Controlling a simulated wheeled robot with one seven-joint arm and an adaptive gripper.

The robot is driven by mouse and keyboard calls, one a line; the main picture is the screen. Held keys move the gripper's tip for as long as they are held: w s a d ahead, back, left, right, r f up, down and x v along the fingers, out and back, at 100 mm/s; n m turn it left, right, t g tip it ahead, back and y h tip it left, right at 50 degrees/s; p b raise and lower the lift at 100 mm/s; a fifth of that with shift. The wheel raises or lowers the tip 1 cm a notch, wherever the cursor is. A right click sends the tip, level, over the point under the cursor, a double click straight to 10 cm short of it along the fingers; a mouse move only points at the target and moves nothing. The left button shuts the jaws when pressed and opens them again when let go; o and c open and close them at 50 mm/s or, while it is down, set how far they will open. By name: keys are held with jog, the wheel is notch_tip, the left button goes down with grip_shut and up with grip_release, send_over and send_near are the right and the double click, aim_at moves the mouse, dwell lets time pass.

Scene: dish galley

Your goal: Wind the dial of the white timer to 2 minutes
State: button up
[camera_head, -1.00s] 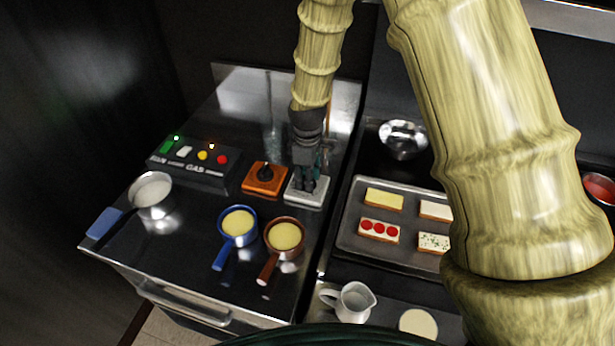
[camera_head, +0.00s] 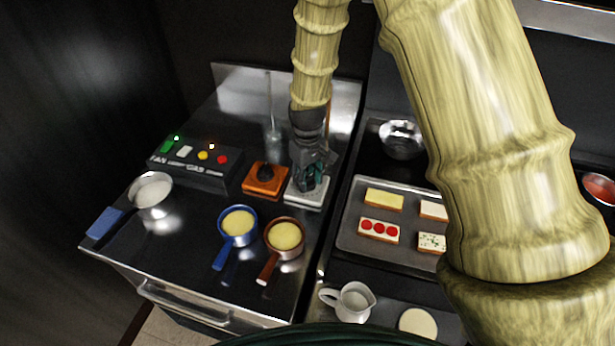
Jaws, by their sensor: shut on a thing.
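The white timer (camera_head: 306,202) is a flat white block on the steel counter, beside an orange timer (camera_head: 264,189) with a black dial. My gripper (camera_head: 309,186) points down over the white timer, with its fingers shut at the middle of its top, where the dial sits. The fingers hide the dial, so its setting cannot be read.
A black control box (camera_head: 196,164) with coloured buttons stands at the left. A tray (camera_head: 350,238) of topped slices and a white jug (camera_head: 353,301) lie right.

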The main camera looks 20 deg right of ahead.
aim_at(307, 177)
dwell(0.4)
jog(key=o, duration=1.1)
notch_tip(307, 177, up, 12)
jog(key=shift+c, duration=0.5)
